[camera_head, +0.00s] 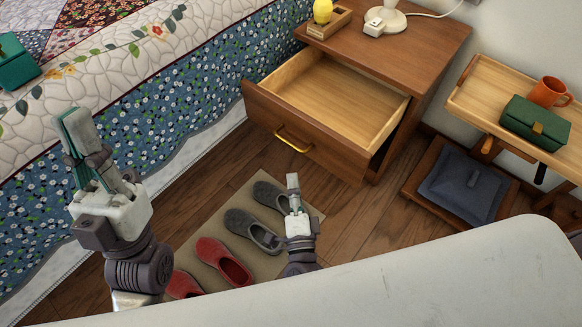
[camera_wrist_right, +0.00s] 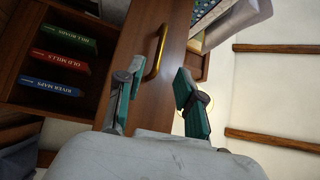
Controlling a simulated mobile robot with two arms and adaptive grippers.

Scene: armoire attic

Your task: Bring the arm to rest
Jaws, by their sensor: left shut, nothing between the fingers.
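My left gripper (camera_head: 76,118) is shut and empty, pointing up beside the bed at the left of the head view. My right gripper (camera_head: 292,182) is over the shoe mat, just in front of the open drawer (camera_head: 335,92). In the right wrist view my right gripper (camera_wrist_right: 159,74) has its two teal-padded fingers apart, with nothing held. The drawer's brass handle (camera_head: 292,140) lies beyond the right fingertips; it also shows in the wrist view (camera_wrist_right: 157,50). I cannot tell the exact gap, but the fingers do not appear closed around it.
Grey slippers (camera_head: 250,230) and red slippers (camera_head: 222,263) lie on a mat (camera_head: 210,218). The quilted bed (camera_head: 170,110) borders the left. A wooden stand (camera_head: 480,100) holds an orange mug (camera_head: 548,92) and green box (camera_head: 535,123). Several books (camera_wrist_right: 62,62) show in the wrist view.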

